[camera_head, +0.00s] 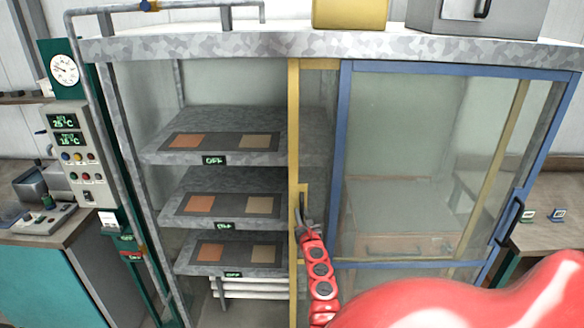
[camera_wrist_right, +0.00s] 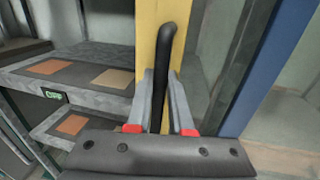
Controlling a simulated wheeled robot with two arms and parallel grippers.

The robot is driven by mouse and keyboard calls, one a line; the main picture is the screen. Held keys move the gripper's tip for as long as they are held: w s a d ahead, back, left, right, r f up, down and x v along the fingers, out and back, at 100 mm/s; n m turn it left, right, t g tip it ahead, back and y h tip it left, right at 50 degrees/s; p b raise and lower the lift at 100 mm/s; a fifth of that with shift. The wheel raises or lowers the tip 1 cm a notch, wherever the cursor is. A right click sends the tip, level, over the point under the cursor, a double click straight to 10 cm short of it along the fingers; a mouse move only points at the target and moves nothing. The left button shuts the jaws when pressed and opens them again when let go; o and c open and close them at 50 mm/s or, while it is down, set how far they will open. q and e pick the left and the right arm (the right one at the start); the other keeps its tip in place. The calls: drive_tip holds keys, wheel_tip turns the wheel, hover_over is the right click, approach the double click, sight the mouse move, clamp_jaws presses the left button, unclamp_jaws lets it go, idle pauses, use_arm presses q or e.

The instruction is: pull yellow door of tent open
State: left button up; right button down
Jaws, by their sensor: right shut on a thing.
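The yellow-framed sliding door (camera_head: 294,150) of the tent stands near the middle of the front in the head view. Its left post is at the right edge of the open shelf bay. The yellow post (camera_wrist_right: 147,45) also shows in the right wrist view, with a black handle (camera_wrist_right: 160,75) on it. My right gripper (camera_head: 305,222) is at the handle, and its fingers close around the handle from both sides in the wrist view. The blue-framed door (camera_head: 343,150) stands to the right, overlapping the yellow door. My left gripper is not in view.
Grey shelves (camera_head: 225,159) with orange and tan plates fill the open left bay. A control box (camera_head: 75,155) with a gauge stands at the left. A yellow container (camera_head: 350,14) and a grey box (camera_head: 476,18) sit on top. A side table (camera_head: 550,236) is at right.

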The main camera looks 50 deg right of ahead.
drive_tip(key=shift+s+d, duration=0.15)
drive_tip(key=c, duration=1.2)
unclamp_jaws()
drive_tip(key=o, duration=0.4)
drive_tip(key=shift+d+f, duration=0.1)
drive_tip(key=p+v, duration=0.4)
drive_tip(key=v, duration=1.3)
drive_tip(key=shift+p, duration=0.3)
